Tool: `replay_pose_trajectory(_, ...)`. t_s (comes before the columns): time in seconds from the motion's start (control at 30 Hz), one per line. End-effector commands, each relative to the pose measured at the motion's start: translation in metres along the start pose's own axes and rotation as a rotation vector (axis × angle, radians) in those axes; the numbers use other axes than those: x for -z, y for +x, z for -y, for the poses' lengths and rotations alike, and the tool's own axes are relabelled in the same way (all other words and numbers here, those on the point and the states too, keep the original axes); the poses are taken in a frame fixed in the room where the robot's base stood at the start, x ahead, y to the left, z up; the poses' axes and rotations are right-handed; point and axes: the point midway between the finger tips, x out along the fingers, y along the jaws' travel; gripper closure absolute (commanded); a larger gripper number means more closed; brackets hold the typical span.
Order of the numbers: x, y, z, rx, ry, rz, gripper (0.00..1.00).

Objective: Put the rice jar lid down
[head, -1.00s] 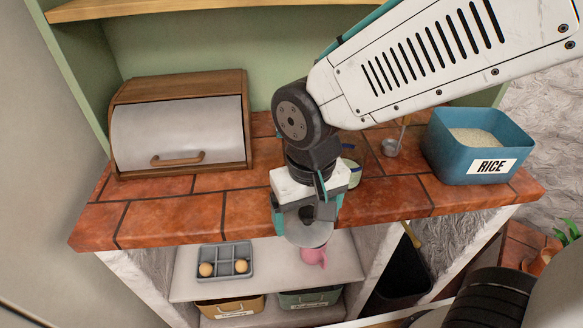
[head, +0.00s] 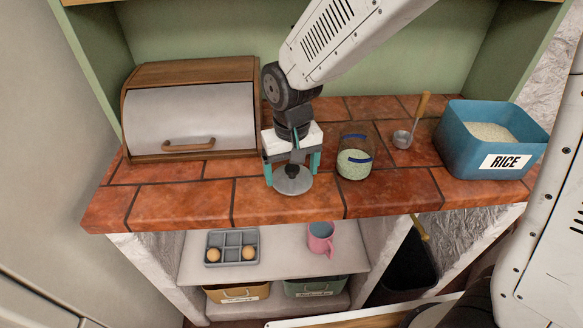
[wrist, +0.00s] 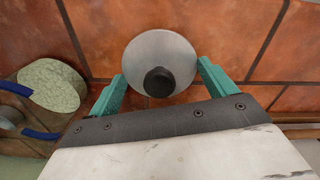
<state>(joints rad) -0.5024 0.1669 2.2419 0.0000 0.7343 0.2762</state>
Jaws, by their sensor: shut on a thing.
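The rice jar lid (head: 293,183) is a round grey disc with a black knob. My gripper (head: 291,168) is shut on it, with a teal finger at each side. The lid is level, low over the front of the tiled counter, left of the jar; I cannot tell if it touches the tiles. In the wrist view the lid (wrist: 140,52) shows between the fingertips (wrist: 161,77). The rice jar (head: 356,163) is clear glass with a blue band and pale green grains, open at the top. It also shows at the wrist view's left (wrist: 52,84).
A bread box (head: 188,118) stands at the back left. A metal scoop (head: 402,138) and a blue bin labelled RICE (head: 494,161) are right of the jar. The counter (head: 190,203) is clear at front left. A pink mug (head: 320,238) and egg tray (head: 232,238) are below.

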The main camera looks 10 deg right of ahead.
Motion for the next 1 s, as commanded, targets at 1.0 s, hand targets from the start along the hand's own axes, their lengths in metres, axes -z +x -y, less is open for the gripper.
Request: replay_pose_trajectory(1.0, 0.001, -0.061, 0.000, 0.002, 0.000, -0.008, 0.00)
